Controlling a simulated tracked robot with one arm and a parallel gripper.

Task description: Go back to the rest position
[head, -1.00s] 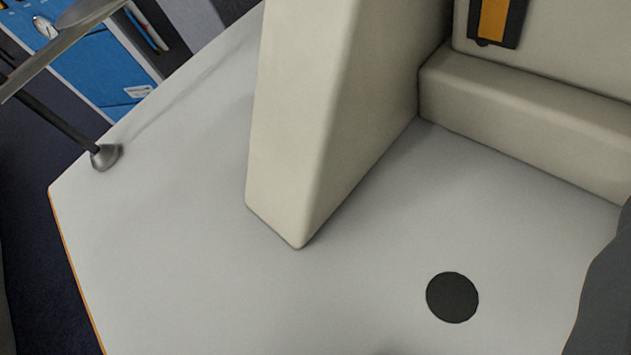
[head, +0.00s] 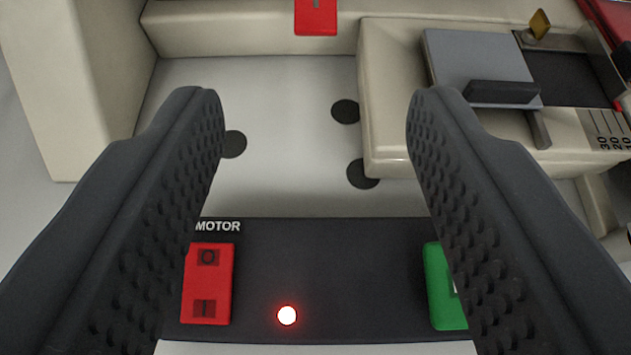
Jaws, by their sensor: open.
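My gripper (head: 315,115) is open, with its two dark, studded fingers wide apart on the left and right of the head view. Nothing is between the fingers. Beyond and below them is a dark panel (head: 330,270) marked MOTOR. The panel bears a red switch (head: 208,285), a lit red lamp (head: 287,316) and a green switch (head: 441,285). The right finger hides part of the green switch.
A cream machine body has a wall (head: 60,80) at the left and a block (head: 392,120) at the right. A grey plate (head: 470,60) lies on the right block. A red part (head: 315,14) is at the top. The pale surface between (head: 285,100) has several black discs.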

